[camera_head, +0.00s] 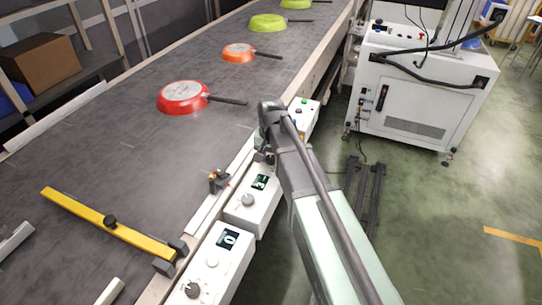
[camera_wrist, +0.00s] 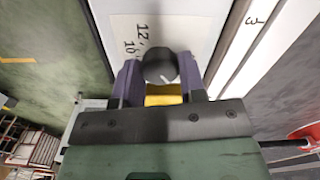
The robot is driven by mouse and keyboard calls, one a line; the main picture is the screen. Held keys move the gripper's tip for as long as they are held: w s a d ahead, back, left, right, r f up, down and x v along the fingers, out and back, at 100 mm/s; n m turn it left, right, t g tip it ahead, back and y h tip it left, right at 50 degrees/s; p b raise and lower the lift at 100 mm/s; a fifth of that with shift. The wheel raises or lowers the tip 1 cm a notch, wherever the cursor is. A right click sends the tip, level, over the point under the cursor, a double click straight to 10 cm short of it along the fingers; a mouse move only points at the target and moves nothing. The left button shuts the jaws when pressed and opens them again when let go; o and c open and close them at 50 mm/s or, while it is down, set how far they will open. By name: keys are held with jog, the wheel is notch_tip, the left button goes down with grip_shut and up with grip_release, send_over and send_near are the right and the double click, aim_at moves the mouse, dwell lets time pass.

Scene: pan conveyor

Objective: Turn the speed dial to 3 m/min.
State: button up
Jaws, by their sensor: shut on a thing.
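My gripper (camera_wrist: 160,80) is shut on a dark round knob (camera_wrist: 159,66), with one purple-grey finger on each side. A short white mark shows on the knob's lower right. The knob stands on a white panel (camera_wrist: 190,22), where printed numbers that look like 12 and 10 show to its left. The rest of the scale is out of view or hidden behind my gripper. In the head view my gripper (camera_head: 266,155) is at the conveyor's edge, just beyond a white control box (camera_head: 247,215); the held knob is hidden there.
The near control boxes have lit displays (camera_head: 228,240) and other knobs (camera_head: 192,290). Another box with a green button (camera_head: 304,101) is beyond my arm. Red (camera_head: 182,97), orange (camera_head: 238,53) and green (camera_head: 267,22) pans lie on the belt. A yellow bar (camera_head: 110,222) crosses it nearer.

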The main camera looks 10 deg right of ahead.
aim_at(271, 158)
jog(key=shift+m, duration=0.5)
jog(key=o, duration=0.9)
notch_tip(271, 158, up, 11)
jog(key=p, duration=1)
jog(key=shift+f+p, duration=0.1)
jog(key=shift+p, duration=0.3)
